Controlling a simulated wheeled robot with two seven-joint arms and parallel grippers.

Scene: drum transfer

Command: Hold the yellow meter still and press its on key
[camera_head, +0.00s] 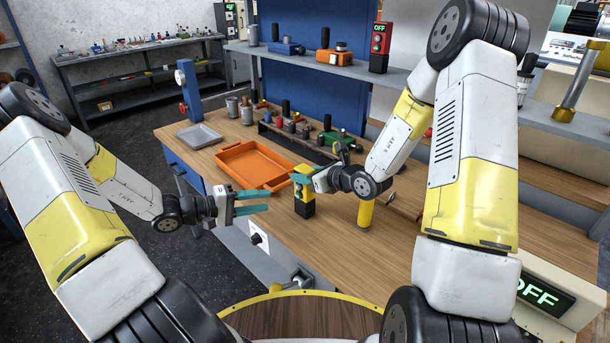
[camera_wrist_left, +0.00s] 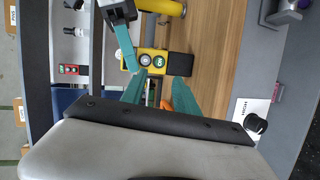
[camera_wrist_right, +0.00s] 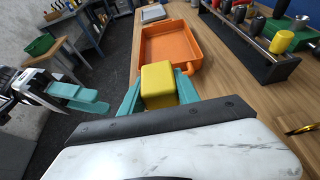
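The yellow meter (camera_head: 305,210), with a black lower part, stands upright near the bench's front edge. In the left wrist view its face (camera_wrist_left: 152,64) shows small round green-marked spots, too small to read. My right gripper (camera_head: 303,178) is at its upper part. In the right wrist view the meter's yellow top (camera_wrist_right: 158,84) fills the gap between the right fingers, which appear shut on its sides. My left gripper (camera_head: 250,203) is open and empty, in front of the bench and left of the meter. Its fingers (camera_wrist_left: 155,88) point towards the meter's face.
An orange tray (camera_head: 252,167) lies behind and left of the meter. A yellow cylinder (camera_head: 365,214) stands to its right. A rack with several tools (camera_head: 300,137) is behind. A grey tray (camera_head: 198,136) lies at the far left.

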